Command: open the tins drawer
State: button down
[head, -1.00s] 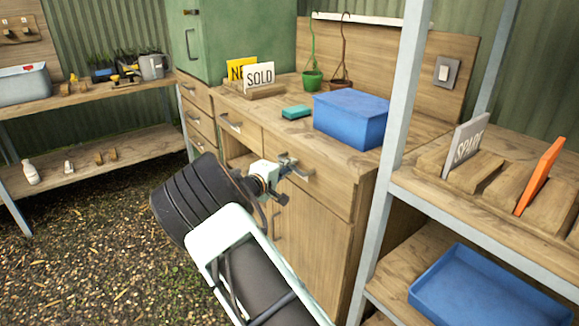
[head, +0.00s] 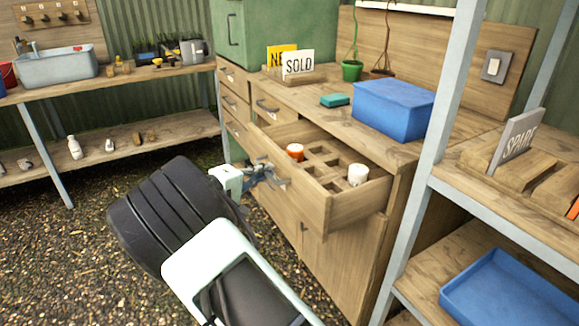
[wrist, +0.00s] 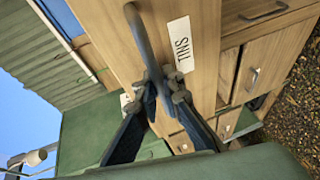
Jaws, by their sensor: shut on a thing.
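The tins drawer (head: 315,196) is pulled well out of the wooden bench. Inside it a wooden divider holds an orange-topped tin (head: 295,151) on the left and a white tin (head: 357,174) on the right; several compartments look empty. My gripper (head: 268,174) is at the drawer's front, shut on its handle. In the wrist view the gripper fingers (wrist: 160,88) close around the grey bar handle (wrist: 138,35), and a white label reading TINS (wrist: 180,44) is on the drawer front beside it.
On the bench top stand a blue box (head: 393,108), a teal block (head: 335,100) and the NE and SOLD signs (head: 298,64). A grey shelf post (head: 425,160) rises close to the drawer's right. Gravel floor (head: 60,260) is free at the left.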

jog(key=s+a, duration=0.7)
jog(key=a, duration=0.5)
jog(key=shift+a, duration=0.3)
jog(key=c, duration=2)
grip_release()
jog(key=shift+c, duration=0.2)
jog(key=shift+s, duration=0.1)
jog(key=v, duration=1.2)
